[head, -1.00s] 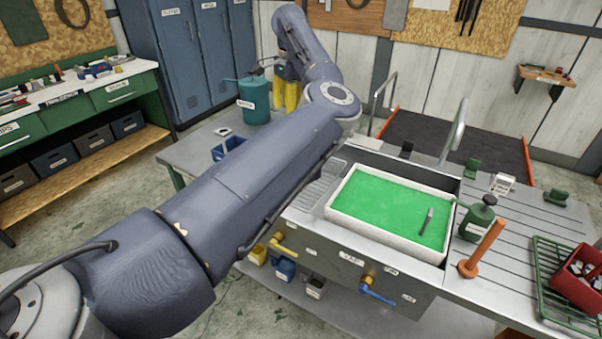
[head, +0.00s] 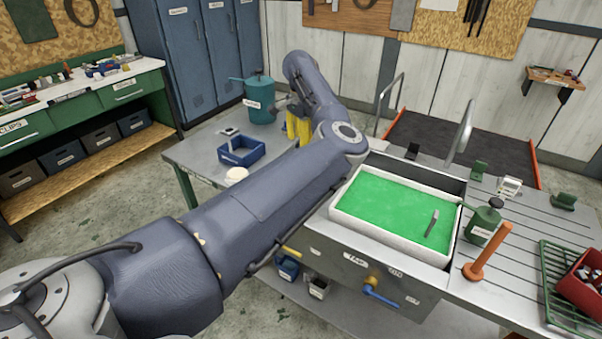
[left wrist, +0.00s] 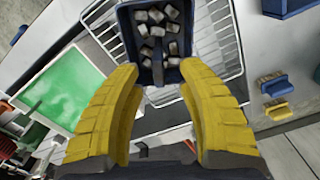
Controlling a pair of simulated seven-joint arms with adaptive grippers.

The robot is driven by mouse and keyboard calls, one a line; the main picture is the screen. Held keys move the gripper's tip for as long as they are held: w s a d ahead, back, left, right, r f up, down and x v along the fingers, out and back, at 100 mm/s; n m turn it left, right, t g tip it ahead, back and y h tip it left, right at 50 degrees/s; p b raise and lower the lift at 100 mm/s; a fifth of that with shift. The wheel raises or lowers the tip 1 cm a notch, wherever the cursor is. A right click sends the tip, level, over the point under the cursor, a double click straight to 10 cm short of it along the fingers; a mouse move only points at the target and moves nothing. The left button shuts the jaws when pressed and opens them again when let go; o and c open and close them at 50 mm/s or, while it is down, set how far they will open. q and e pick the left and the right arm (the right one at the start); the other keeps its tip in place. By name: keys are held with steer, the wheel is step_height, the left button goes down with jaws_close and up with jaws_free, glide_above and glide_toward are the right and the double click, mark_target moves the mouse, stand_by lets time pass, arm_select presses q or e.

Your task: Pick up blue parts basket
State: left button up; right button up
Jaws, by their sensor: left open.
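The blue parts basket (left wrist: 172,75) shows in the left wrist view at the top middle, holding several small grey pieces. It sits in a white wire rack. My left gripper (left wrist: 160,70) is open, its yellow fingers on either side of the basket's near end; I cannot tell whether they touch it. In the head view my left gripper (head: 298,126) is low behind my left arm, which hides the rack and the basket there. My right gripper is not in view.
A labelled blue tray (head: 242,151) and a teal can (head: 260,103) stand on the table left of my arm. A basin of green liquid (head: 395,210), a green bottle (head: 483,222) and an orange post (head: 488,250) stand on the right. A red bin (head: 582,285) is at far right.

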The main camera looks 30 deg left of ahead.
arm_select(q)
steer(key=shift+f, duration=2.7)
steer(key=shift+o, duration=0.3)
steer(key=shift+d, duration=0.1)
jaws_close()
